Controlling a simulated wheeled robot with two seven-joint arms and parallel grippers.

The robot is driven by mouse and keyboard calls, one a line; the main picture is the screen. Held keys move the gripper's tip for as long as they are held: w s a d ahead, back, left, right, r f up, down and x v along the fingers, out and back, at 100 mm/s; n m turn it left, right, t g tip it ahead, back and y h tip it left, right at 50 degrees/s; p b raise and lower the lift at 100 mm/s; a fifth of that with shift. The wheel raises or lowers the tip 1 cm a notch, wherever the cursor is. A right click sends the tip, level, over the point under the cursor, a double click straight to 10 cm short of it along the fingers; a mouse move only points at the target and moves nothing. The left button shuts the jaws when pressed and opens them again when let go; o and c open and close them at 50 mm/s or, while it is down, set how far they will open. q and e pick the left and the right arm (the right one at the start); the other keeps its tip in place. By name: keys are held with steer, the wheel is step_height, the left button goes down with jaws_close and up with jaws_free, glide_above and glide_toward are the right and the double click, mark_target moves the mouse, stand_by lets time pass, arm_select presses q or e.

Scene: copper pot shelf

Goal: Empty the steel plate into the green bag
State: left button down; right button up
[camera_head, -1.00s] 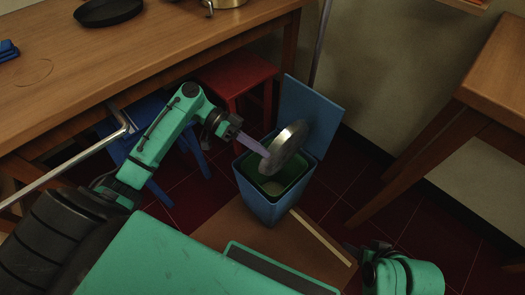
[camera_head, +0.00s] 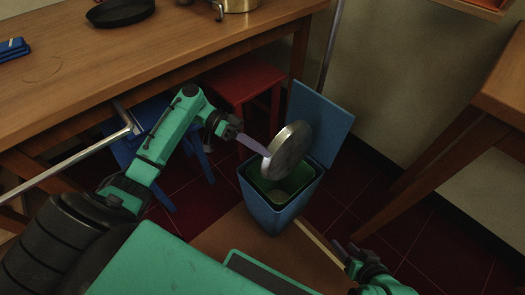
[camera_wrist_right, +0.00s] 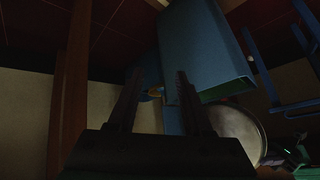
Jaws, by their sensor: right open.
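My left gripper (camera_head: 257,147) is shut on the rim of the round steel plate (camera_head: 289,150). The plate is tipped steeply, nearly on edge, above the opening of the blue bin (camera_head: 271,213). The green bag (camera_head: 265,183) lines the bin, and something pale shows low inside it; I cannot tell what. I see no food on the visible side of the plate. My right gripper (camera_head: 348,250) is open and empty, low and to the right of the bin. In the right wrist view, the plate (camera_wrist_right: 238,128) and bin (camera_wrist_right: 195,45) show beyond its fingers (camera_wrist_right: 158,78).
The bin's blue lid (camera_head: 321,118) stands open behind the plate. A long wooden table (camera_head: 110,65) holds a black pan (camera_head: 120,12) and a brass pot (camera_head: 240,5). A red stool (camera_head: 240,80) and a blue stool (camera_head: 130,150) stand below. Another wooden table (camera_head: 500,90) is at right.

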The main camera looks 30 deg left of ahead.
arm_select(q)
steer(key=shift+w+a+f+b, duration=0.1)
steer(key=shift+a+f+b, duration=0.05)
steer(key=shift+a+b, duration=0.15)
steer(key=shift+w+a+f+h+b, duration=0.2)
steer(key=shift+a+h+b, duration=0.15)
steer(key=shift+h+b, duration=0.25)
steer(key=a+h+b, duration=0.1)
steer(key=b, duration=0.1)
steer(key=w+a+f+h+b, duration=0.1)
steer(key=a+b, duration=0.1)
steer(key=b, duration=0.1)
steer(key=a+n+h+b, duration=0.1)
steer(key=b, duration=0.1)
steer(key=shift+w+a+f+b, duration=0.3)
steer(key=shift+w+b, duration=0.05)
steer(key=shift+b, duration=0.05)
arm_select(e)
steer(key=a+f+m+t+y, duration=0.1)
steer(key=a+f+t, duration=0.4)
steer(key=f, duration=0.5)
steer(key=shift+w+a+m+t+y, duration=0.2)
steer(key=shift+m+t+y, duration=0.15)
steer(key=shift+y, duration=0.35)
steer(key=shift+d+r, duration=0.1)
